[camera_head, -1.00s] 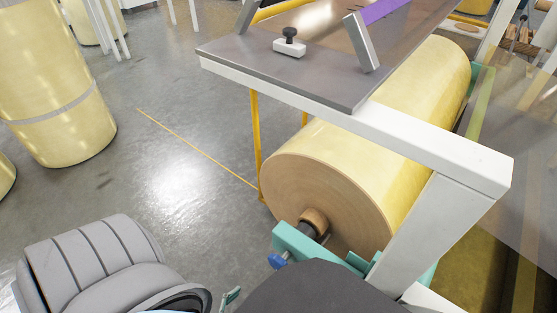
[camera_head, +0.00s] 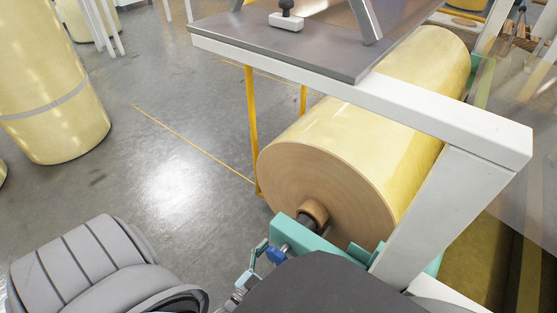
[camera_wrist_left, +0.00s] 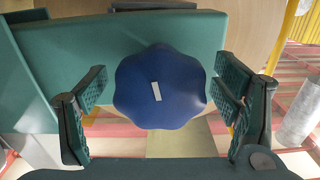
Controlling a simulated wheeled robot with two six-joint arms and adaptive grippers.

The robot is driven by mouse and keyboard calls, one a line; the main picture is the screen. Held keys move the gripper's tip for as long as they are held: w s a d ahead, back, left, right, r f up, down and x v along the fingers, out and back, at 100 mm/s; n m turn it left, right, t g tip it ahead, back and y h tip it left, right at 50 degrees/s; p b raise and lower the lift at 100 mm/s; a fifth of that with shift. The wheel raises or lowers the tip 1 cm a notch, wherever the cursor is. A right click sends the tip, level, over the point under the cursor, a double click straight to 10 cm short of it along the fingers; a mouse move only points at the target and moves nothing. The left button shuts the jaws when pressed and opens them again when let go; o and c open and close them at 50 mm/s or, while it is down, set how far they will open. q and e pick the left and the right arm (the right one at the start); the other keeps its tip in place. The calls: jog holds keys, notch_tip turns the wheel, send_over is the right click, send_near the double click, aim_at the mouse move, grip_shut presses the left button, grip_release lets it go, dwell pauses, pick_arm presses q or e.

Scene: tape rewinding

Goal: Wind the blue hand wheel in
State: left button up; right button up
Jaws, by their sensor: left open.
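The blue hand wheel (camera_head: 276,254) sits at the end of the green bracket (camera_head: 306,238), below the shaft of the big yellow roll (camera_head: 345,165). In the left wrist view the wheel (camera_wrist_left: 160,87) faces the camera, lobed, with a white mark on its face slightly tilted from upright. My left gripper (camera_head: 262,256) is at the wheel, partly hidden by my dark arm link. In the left wrist view my left gripper (camera_wrist_left: 163,92) is open, one finger on each side of the wheel, with gaps between fingers and rim. My right gripper is not in view.
A white frame beam (camera_head: 440,125) and post slant beside the roll. A grey shelf (camera_head: 300,45) with a black-knobbed block lies above. Yellow rolls (camera_head: 55,90) stand at the left. The floor (camera_head: 165,170) between is clear.

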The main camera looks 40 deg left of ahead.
pick_arm(q)
jog(key=c, duration=1.1)
